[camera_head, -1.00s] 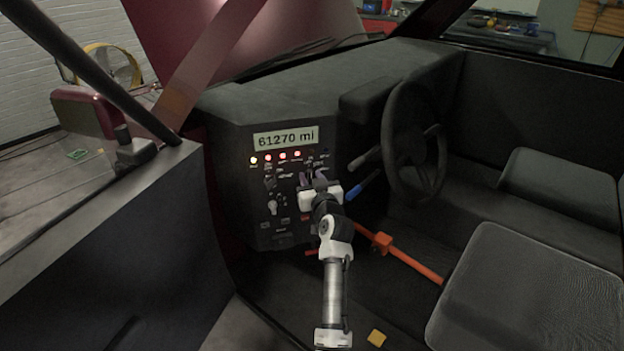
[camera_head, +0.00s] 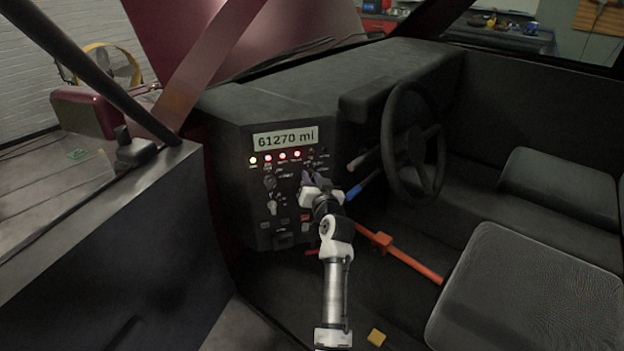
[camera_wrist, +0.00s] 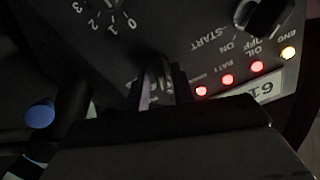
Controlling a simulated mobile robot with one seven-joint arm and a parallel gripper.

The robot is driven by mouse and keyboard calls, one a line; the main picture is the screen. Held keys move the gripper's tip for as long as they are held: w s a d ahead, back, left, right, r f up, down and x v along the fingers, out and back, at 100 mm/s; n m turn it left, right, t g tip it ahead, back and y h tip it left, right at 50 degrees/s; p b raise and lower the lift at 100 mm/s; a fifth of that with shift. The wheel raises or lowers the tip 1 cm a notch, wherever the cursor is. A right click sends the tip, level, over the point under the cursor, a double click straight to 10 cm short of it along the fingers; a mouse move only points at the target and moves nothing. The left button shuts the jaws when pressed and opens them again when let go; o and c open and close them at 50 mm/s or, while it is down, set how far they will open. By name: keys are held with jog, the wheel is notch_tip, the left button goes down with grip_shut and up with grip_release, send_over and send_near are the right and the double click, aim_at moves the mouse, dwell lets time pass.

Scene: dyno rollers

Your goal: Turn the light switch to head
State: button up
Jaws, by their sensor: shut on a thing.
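My gripper (camera_head: 316,182) is at the right part of the black dashboard panel (camera_head: 255,220), below the mileage display. In the wrist view its two fingers (camera_wrist: 160,88) are shut on a small dark knob (camera_wrist: 158,72), which I take to be the light switch. Small white lettering lies beside this knob. The fingers and the dim light hide most of it, so I cannot read which position the knob points to. In the head view my gripper covers the knob.
A start/on/off knob (camera_wrist: 265,15) and a numbered dial (camera_wrist: 103,5) are nearby. Red and yellowish warning lamps glow beneath the mileage display (camera_head: 286,138). A blue-tipped lever (camera_head: 362,186), the steering wheel (camera_head: 413,140) and an orange bar (camera_head: 405,256) stand to the right.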

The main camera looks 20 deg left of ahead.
jog(key=m+p, duration=0.2)
jog(key=m, duration=0.4)
jog(key=shift+d, duration=0.1)
jog(key=m, duration=0.2)
jog(key=m+p, duration=0.1)
jog(key=m, duration=0.1)
jog(key=m+p, duration=0.1)
jog(key=m, duration=0.1)
jog(key=shift+w+d+f, duration=0.1)
jog(key=shift+f, duration=0.15)
dwell(0.4)
jog(key=o, duration=0.7)
jog(key=b+v, duration=0.2)
jog(key=v, duration=1.1)
jog(key=shift+s+d, duration=0.25)
jog(key=shift+s, duration=0.1)
